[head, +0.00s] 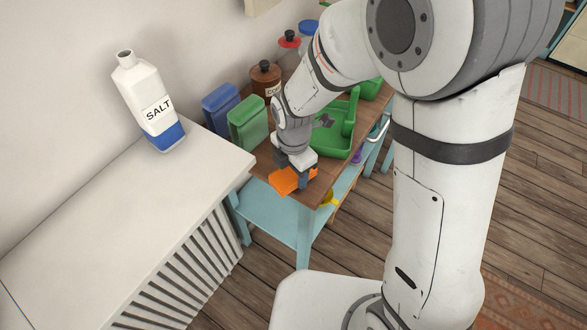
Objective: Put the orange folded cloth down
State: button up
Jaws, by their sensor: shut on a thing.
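The orange folded cloth (287,181) is at the near end of a wooden-topped table with blue legs. My gripper (296,177) points down and is shut on the cloth. The cloth shows below and to the left of the fingers. I cannot tell whether the cloth touches the tabletop or is held just above it. The fingers hide part of the cloth.
A green tray (338,134), a green container (247,123), a blue container (221,107) and a brown jar (265,79) stand on the wooden tabletop (262,160). A white cabinet (110,205) with a salt bottle (150,106) stands left. Bare cabinet top is clear.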

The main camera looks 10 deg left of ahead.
jog(key=shift+f+b, duration=0.35)
jog(key=shift+f, duration=0.25)
dwell(0.3)
jog(key=o, duration=1)
notch_tip(320, 180, up, 8)
jog(key=shift+f, duration=0.1)
jog(key=shift+c, duration=0.2)
grip_shut()
dwell(0.7)
dwell(0.7)
